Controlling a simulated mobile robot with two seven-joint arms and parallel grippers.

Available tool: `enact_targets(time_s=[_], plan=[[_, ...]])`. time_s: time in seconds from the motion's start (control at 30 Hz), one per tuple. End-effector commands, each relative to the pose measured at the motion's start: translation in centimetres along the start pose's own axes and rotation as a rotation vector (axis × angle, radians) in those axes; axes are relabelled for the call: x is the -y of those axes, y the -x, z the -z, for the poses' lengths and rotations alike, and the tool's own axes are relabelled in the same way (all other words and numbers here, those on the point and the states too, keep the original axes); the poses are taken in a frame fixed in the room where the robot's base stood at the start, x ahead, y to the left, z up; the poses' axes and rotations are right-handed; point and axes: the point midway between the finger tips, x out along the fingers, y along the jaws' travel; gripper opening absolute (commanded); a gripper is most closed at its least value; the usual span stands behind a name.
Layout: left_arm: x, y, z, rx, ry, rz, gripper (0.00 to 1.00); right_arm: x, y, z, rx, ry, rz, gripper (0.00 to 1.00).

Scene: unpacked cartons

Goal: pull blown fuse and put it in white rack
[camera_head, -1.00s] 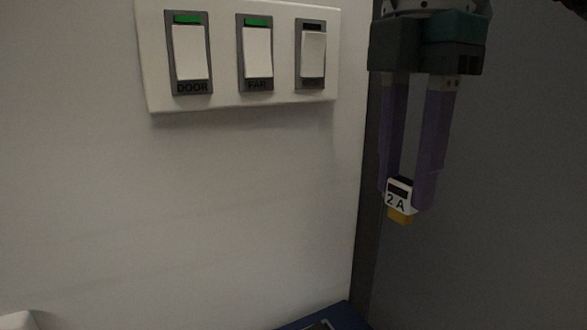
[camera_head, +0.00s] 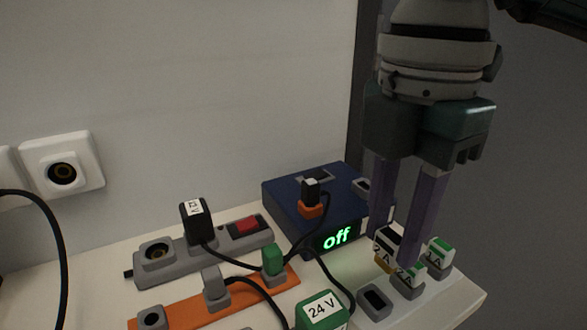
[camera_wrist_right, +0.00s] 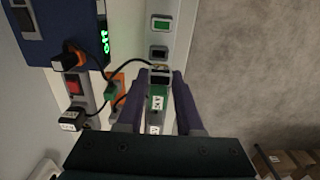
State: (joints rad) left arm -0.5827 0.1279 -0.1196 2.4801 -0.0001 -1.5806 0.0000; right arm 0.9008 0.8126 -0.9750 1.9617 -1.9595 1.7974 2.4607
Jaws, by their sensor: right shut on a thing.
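My right gripper (camera_head: 400,225) points down at the right of the head view, shut on a fuse (camera_head: 384,252). The fuse has a white body marked "2 A", a black window and a yellowish lower end. In the right wrist view the same fuse (camera_wrist_right: 160,75) sits between the fingertips. A pale strip (camera_head: 445,296) is below, with two green-windowed fuses (camera_head: 408,274) (camera_head: 438,252) and an empty dark slot (camera_head: 375,298). The held fuse appears close behind these fuses; its exact height above the strip is unclear. I cannot tell whether this strip is the white rack. My left gripper is out of view.
A blue box (camera_head: 285,195) with a green "off" display stands behind, to the left. A grey power strip (camera_head: 190,250), an orange strip (camera_head: 190,308), a green "24 V" plug (camera_head: 322,310) and loose black cables crowd the left side. A wall socket (camera_head: 62,172) is farther left.

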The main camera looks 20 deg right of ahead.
Motion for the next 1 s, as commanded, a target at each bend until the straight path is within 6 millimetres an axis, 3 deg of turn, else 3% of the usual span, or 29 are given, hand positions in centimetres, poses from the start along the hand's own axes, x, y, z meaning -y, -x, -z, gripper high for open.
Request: enact_targets(time_s=[0.53,1.0], plan=[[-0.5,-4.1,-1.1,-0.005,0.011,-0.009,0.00,0.0,-4.9,0.0,0.001,0.000,0.001,0.00],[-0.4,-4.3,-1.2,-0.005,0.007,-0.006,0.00,0.0,-5.2,0.0,0.001,0.000,0.000,0.00]])
